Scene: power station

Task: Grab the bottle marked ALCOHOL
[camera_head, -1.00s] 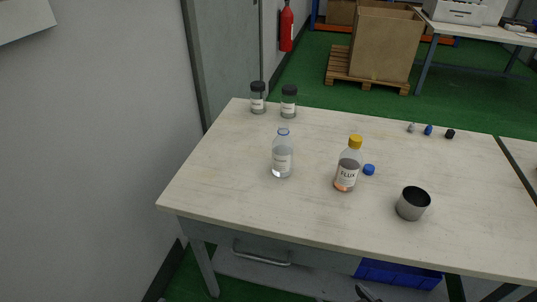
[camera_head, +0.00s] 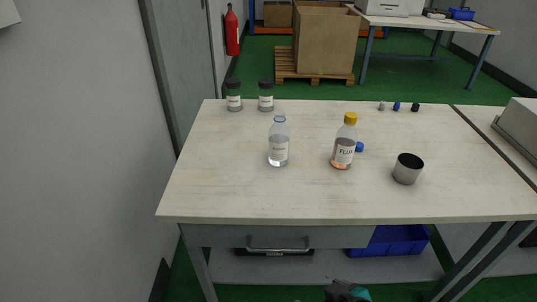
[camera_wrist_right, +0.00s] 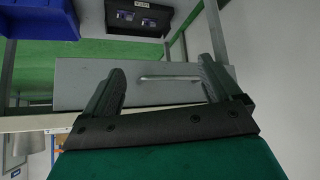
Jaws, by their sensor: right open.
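A clear bottle with a light blue neck ring (camera_head: 279,145) stands upright on the left half of the table (camera_head: 215,190); its white label is too small to read surely. Right of it stands a yellow-capped bottle labelled FLUX (camera_head: 343,146). My right gripper (camera_wrist_right: 162,68) is open and empty in the right wrist view, with the grey table drawer (camera_wrist_right: 140,87) beyond its fingers. In the head view only a dark and teal part of my right arm shows at the bottom edge, below the table's front. My left gripper is not in view.
Two black-lidded jars (camera_head: 234,97) (camera_head: 266,97) stand at the back left. A metal cup (camera_head: 407,169) stands on the right, and a blue cap (camera_head: 359,147) lies behind the FLUX bottle. A blue bin (camera_head: 390,240) sits under the table. The table's front left is clear.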

